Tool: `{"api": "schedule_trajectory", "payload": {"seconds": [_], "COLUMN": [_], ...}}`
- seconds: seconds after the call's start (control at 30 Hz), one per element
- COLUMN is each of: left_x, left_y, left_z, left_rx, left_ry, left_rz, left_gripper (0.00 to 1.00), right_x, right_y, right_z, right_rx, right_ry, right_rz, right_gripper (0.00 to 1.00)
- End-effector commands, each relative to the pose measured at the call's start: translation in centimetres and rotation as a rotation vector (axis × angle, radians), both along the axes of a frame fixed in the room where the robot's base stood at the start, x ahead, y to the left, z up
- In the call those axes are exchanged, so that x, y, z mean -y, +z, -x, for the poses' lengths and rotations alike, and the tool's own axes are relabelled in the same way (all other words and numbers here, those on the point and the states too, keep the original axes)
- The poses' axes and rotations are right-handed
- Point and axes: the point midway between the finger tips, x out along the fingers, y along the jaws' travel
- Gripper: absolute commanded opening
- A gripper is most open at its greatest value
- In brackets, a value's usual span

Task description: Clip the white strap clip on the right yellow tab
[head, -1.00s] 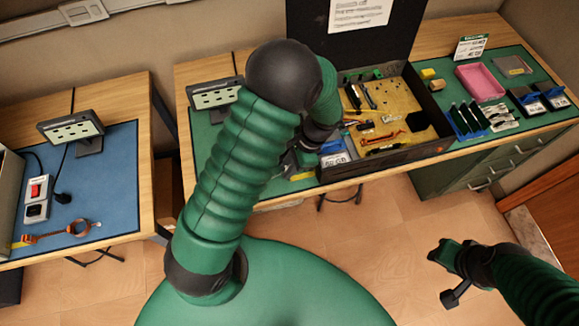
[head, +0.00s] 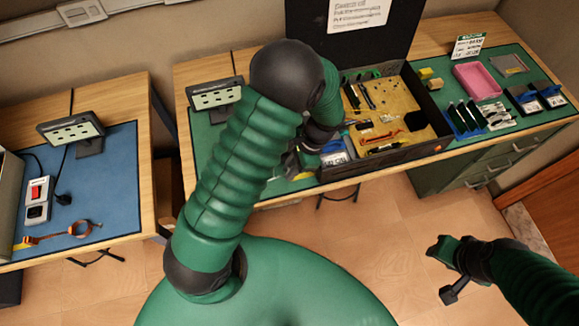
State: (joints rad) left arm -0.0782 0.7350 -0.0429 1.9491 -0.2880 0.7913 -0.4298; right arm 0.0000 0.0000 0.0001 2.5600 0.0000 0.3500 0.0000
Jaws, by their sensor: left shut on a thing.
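My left gripper (head: 294,164) is at the front of the middle bench, just left of the open black case. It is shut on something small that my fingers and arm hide. A small yellow patch (head: 303,176) shows at the bench's front edge just below this gripper; I cannot tell if it is the right yellow tab. I cannot make out the white strap clip. My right gripper (head: 440,250) hangs over the floor at the lower right, away from the benches; its finger opening is not clear.
The open black case (head: 388,160) with a yellow lining holds several tools. A white-and-blue labelled box (head: 334,155) is close to my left gripper. A pink tray (head: 479,82) is farther right. An orange strap (head: 80,229) lies on the left bench's blue mat (head: 113,180).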

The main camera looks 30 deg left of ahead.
Motion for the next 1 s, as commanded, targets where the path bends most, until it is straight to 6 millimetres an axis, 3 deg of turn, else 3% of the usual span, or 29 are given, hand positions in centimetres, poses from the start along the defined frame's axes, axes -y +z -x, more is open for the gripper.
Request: {"api": "schedule_trajectory", "payload": {"seconds": [1.0], "left_x": [0.02], "left_y": [-0.74], "left_z": [0.03], "left_rx": [-0.001], "left_ry": [-0.001], "left_rz": [-0.002], "left_gripper": [0.0], "right_x": [0.0], "right_y": [0.17], "right_z": [0.0], "right_rx": [0.0], "right_ry": [0.0], "right_rz": [0.0], "right_gripper": [0.36]}}
